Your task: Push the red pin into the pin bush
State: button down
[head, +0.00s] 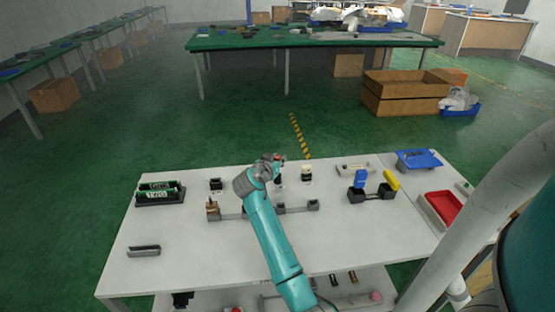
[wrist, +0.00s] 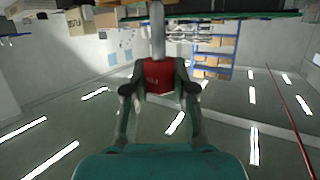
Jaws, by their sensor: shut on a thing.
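In the wrist view my gripper (wrist: 159,88) is shut on the red pin (wrist: 158,75). Its red body sits between the two fingers, and a grey metal shaft runs from it to the top of the picture. In the head view my gripper (head: 278,160) is above the middle of the white table, mostly hidden by my wrist and arm; only a small spot of red shows there. I cannot tell which fixture is the pin bush; small black holders, one with a cream top (head: 307,172), stand near the gripper.
On the white table (head: 170,230) are a green-panelled rack (head: 160,193), a black holder (head: 215,184), a fixture with blue and yellow levers (head: 372,193), a red tray (head: 443,207), a blue tray (head: 418,160) and a grey channel (head: 144,251). The front left table is mostly clear.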

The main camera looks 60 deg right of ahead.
aim_at(277, 158)
jog(key=shift+f, duration=1.9)
jog(key=c, duration=0.9)
grip_release()
notch_tip(277, 158, up, 10)
jog(key=shift+r, duration=0.1)
